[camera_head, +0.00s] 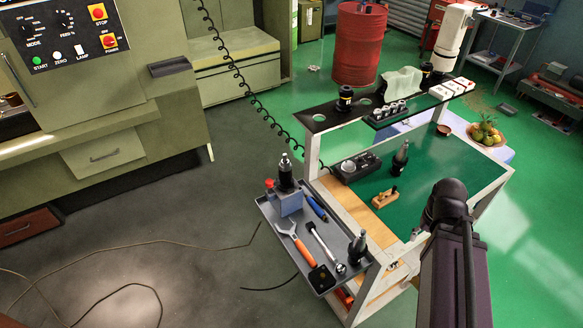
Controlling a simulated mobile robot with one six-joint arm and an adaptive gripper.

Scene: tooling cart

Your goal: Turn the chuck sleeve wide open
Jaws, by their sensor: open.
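A black tool holder with a silver tip (285,174) stands upright in a blue-grey block (289,204) on the grey side tray of the cart. It looks like the chuck with its sleeve, but it is too small to tell how far the sleeve is turned. Another dark holder (357,248) stands at the tray's near right corner. A third dark holder (400,158) stands on the green cart top. My dark arm rises from the bottom right, right of the tray; my gripper does not show.
The tray (266,212) also holds an orange-handled wrench (296,241), a ratchet (326,246) and a blue-handled tool (316,208). A raised black shelf (318,114) with holders runs along the cart's back. A machine (100,110) stands left; a red drum (359,45) stands behind. Floor left is mostly clear, with cables.

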